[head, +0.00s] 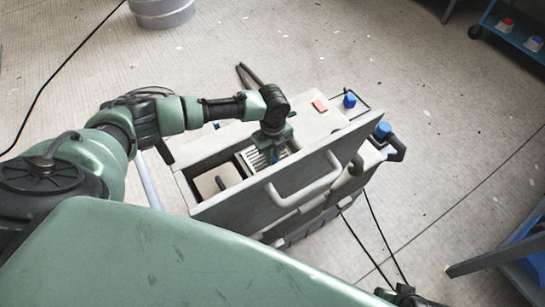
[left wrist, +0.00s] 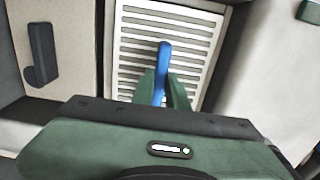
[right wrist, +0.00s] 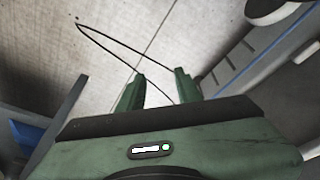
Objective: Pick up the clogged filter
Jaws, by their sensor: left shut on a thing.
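The clogged filter (left wrist: 130,50) is a pale slatted panel with dark slots and a blue handle (left wrist: 164,60). It sits in an open compartment of the grey machine, where it also shows in the head view (head: 248,161). My left gripper (left wrist: 163,88) reaches down from above and is shut on the blue handle. The gripper hides the near part of the filter. In the head view my left gripper (head: 274,151) covers much of the handle. My right gripper (right wrist: 158,84) is open and empty, with floor and a dark cable beyond its fingers.
The grey machine (head: 335,122) has a raised front panel with a handle (head: 303,188) close to my left gripper. A beige panel with a dark latch (left wrist: 40,52) lies beside the filter. Blue caps (head: 350,99) stand on the right side. Cables cross the floor.

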